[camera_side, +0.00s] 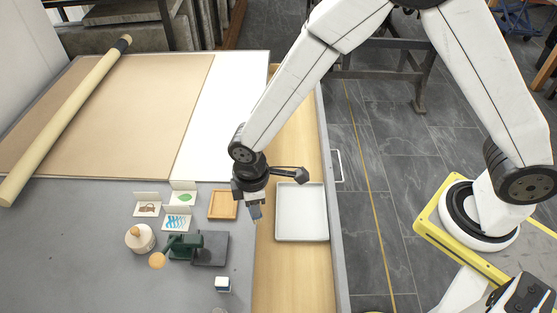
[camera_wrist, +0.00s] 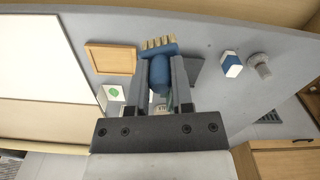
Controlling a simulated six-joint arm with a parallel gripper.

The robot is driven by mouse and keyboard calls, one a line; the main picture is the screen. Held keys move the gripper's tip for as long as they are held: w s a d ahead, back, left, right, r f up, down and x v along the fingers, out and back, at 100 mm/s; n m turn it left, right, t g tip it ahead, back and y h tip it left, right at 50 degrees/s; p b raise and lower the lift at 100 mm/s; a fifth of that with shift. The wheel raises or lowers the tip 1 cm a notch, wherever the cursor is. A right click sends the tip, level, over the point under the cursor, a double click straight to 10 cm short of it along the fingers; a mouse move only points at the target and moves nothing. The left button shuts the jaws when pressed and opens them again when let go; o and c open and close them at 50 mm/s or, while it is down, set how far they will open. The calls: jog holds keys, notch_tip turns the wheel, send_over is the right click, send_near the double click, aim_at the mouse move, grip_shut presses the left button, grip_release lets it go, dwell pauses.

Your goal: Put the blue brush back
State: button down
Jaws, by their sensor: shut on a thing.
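My gripper (camera_side: 256,214) hangs above the wooden strip at the right edge of the grey worktop, between a square wooden tray (camera_side: 222,205) and a white tray (camera_side: 301,212). In the wrist view my gripper (camera_wrist: 161,78) is shut on the blue brush (camera_wrist: 160,72), whose handle lies between the fingers. The brush's pale bristle tufts (camera_wrist: 158,43) point away from the palm. The brush cannot be made out clearly in the side view. The wooden tray looks empty and also shows in the wrist view (camera_wrist: 92,46).
Several picture cards, one with blue waves (camera_side: 177,222), stand left of the wooden tray. A jar (camera_side: 140,238), a dark green tool (camera_side: 186,246), a dark pad (camera_side: 210,249) and a blue-and-white block (camera_side: 222,284) are nearby. The white tray is empty.

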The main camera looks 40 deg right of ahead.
jog(key=shift+w+a+f, duration=0.25)
jog(key=shift+w+f, duration=0.25)
jog(key=shift+f, duration=0.2)
jog(key=shift+w+a+f, duration=0.2)
jog(key=shift+w+f, duration=0.35)
jog(key=shift+f, duration=0.1)
jog(key=shift+w+a+f, duration=0.25)
jog(key=shift+w+f, duration=0.25)
jog(key=shift+f, duration=0.2)
jog(key=shift+w+f, duration=0.15)
jog(key=shift+f, duration=0.05)
jog(key=shift+w+a+f, duration=0.1)
jog(key=shift+f, duration=1.5)
jog(key=shift+f, duration=0.15)
jog(key=c, duration=0.5)
grip_release()
notch_tip(320, 180, up, 12)
